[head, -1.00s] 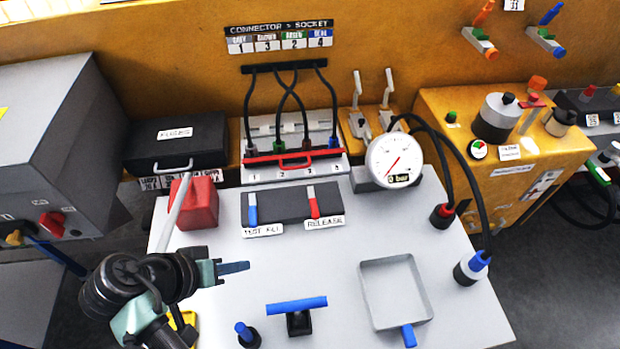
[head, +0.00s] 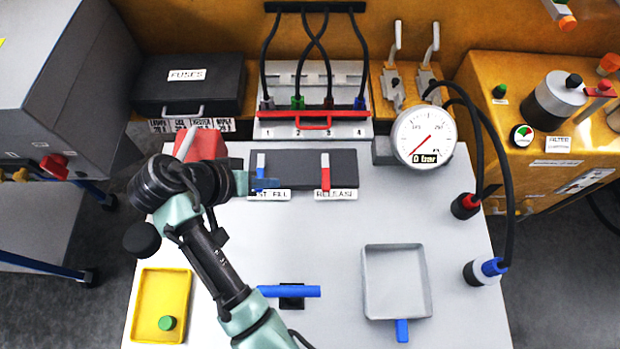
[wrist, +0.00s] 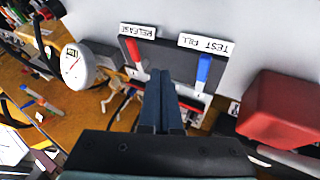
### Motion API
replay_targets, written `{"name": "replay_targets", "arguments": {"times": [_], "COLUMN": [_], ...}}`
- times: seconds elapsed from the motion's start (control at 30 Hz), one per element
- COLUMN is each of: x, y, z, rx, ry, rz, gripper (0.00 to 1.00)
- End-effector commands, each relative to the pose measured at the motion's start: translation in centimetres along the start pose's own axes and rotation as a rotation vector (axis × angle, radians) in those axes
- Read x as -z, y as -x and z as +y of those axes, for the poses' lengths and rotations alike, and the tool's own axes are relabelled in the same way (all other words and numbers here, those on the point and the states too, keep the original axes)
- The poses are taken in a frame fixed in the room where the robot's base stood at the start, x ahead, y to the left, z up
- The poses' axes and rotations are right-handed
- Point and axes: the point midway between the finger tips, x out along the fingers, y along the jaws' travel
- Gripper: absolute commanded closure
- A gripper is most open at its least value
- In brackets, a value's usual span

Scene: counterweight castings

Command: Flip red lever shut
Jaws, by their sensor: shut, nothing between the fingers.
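The red lever (head: 325,175) is on the right of a dark panel (head: 293,168), above the RELEASE label (head: 336,195). The blue lever (head: 261,163) is on the panel's left, above the TEST FILL label. My gripper (head: 266,184) is shut and empty, in front of the blue lever in the head view and left of the red lever. It partly covers the TEST FILL label. In the wrist view, the shut fingers (wrist: 160,76) point between the red lever (wrist: 133,50) and the blue lever (wrist: 204,70). I cannot tell whether they touch the panel.
A red block (head: 203,146) stands left of the panel. A connector board with a red bar (head: 312,115) is behind it, and a gauge (head: 424,137) is at the right. A grey tray (head: 367,285), a blue T-handle (head: 290,291) and a yellow tray (head: 141,305) lie nearer.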

Motion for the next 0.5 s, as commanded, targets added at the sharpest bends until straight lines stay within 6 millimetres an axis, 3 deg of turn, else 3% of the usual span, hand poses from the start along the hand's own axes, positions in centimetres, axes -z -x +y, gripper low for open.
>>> {"name": "replay_targets", "arguments": {"times": [0.4, 0.5], "x": [-0.1, 0.0], "y": [-8.5, -9.1], "z": [0.2, 1.7], "rx": [-0.003, -0.001], "ry": [0.001, -0.005], "rz": [-0.004, -0.006], "gripper": [1.0, 1.0]}}
